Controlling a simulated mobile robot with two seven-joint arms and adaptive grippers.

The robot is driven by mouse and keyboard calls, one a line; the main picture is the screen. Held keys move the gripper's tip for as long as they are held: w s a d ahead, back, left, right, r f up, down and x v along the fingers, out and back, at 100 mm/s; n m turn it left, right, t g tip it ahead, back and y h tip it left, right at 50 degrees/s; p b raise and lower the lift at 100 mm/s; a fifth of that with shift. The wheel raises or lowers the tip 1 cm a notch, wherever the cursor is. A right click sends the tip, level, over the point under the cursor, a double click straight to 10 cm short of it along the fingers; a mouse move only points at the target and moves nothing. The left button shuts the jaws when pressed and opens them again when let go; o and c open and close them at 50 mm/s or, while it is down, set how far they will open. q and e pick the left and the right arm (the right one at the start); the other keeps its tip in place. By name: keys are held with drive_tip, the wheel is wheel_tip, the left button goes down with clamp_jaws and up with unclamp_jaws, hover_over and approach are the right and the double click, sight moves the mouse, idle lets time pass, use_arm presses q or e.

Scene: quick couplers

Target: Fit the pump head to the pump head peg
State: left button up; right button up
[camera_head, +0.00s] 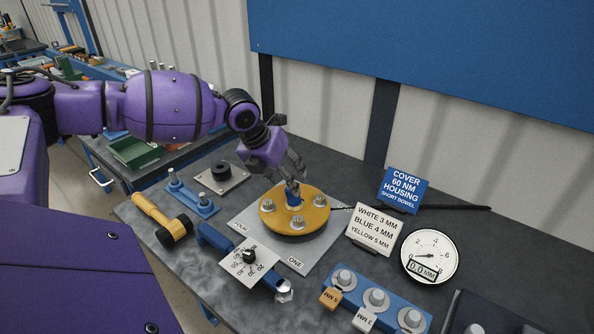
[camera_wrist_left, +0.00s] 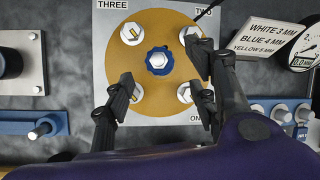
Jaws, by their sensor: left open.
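No label names the pump head or its peg. A yellow round disc (camera_head: 270,222) with a blue central knob (camera_head: 293,199) and several silver bolts around it sits flat on a light square plate (camera_head: 297,263) marked with numbers. The disc also shows in the left wrist view (camera_wrist_left: 160,99), with the blue knob (camera_wrist_left: 160,60) at its middle. My left gripper (camera_head: 293,182) is open and empty, above the knob, pointing down. In the left wrist view its fingers (camera_wrist_left: 160,88) are spread, with the knob visible beyond the gap. My right gripper is out of view.
A grey plate with a black round piece (camera_head: 221,172) and a blue bracket with two pegs (camera_head: 192,196) stand left. A yellow mallet (camera_head: 160,218), torque tool (camera_head: 249,262), signs (camera_head: 404,190), a dial (camera_head: 428,253) and a blue socket block (camera_head: 376,300) surround the plate.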

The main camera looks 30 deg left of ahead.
use_arm(q)
wheel_tip(320, 180, down, 2)
drive_tip(key=shift+d+f, duration=0.1)
drive_tip(key=x, duration=0.3)
drive_tip(key=shift+w+f, duration=0.3)
drive_tip(key=shift+w, duration=0.05)
drive_tip(key=shift+w+d+f, duration=0.1)
drive_tip(key=shift+w+f, duration=0.1)
drive_tip(key=shift+f, duration=0.4)
drive_tip(key=shift+w, duration=0.1)
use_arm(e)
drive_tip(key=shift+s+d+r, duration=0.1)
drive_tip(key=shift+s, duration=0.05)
use_arm(q)
drive_tip(key=shift+c, duration=0.6)
